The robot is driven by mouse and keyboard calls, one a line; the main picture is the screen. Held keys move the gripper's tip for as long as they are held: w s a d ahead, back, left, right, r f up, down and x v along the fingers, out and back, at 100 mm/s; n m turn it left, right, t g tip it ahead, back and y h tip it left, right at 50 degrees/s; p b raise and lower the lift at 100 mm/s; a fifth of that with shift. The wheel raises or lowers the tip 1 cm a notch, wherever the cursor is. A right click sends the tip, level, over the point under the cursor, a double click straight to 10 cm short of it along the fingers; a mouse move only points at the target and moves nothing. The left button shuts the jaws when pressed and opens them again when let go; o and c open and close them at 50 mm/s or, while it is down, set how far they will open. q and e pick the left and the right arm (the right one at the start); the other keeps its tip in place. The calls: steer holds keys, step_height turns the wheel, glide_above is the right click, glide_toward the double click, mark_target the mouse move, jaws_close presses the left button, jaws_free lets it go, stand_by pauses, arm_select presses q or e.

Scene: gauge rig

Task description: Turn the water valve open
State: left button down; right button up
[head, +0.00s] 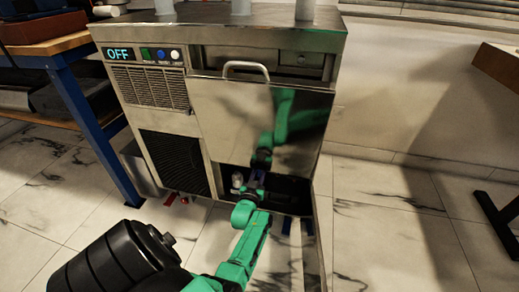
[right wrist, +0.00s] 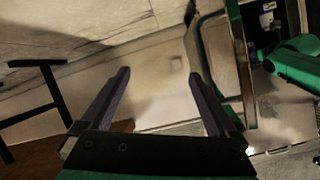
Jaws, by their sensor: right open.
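A steel machine (head: 215,120) stands ahead, its display reading OFF. A small red part (head: 170,198) shows low at its left foot. It may be a valve handle, but it is too small to tell. No water valve is clearly identifiable. My left gripper (head: 257,180) is at the dark lower opening of the machine, beside a small pale fitting (head: 237,180). Its fingers are too small and dark to show whether they are apart. My right gripper (right wrist: 163,95) is open and empty in the right wrist view, with wall and floor beyond its fingers.
The shiny front panel (head: 225,100) has a bar handle (head: 246,67) and reflects my green arm. A blue-legged bench (head: 92,125) stands at left. A dark-legged table (head: 497,68) stands at right. Tiled floor (head: 390,220) is clear on the right, before the wall.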

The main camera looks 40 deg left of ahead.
stand_by(0.3)
arm_select(q)
steer(key=c, duration=0.8)
jaws_free()
arm_select(e)
steer(key=shift+r, duration=0.1)
arm_select(q)
steer(key=shift+s+d+p, duration=0.1)
steer(key=shift+s+p, duration=0.15)
steer(key=shift+p, duration=0.1)
steer(key=p+v, duration=0.7)
steer(key=v, duration=0.7)
arm_select(e)
step_height(320, 180, up, 8)
steer(key=d+n+g+h, duration=0.1)
steer(key=d+g, duration=0.1)
steer(key=g, duration=0.1)
steer(key=shift+w+d+g, duration=0.15)
steer(key=shift+d+g, duration=0.25)
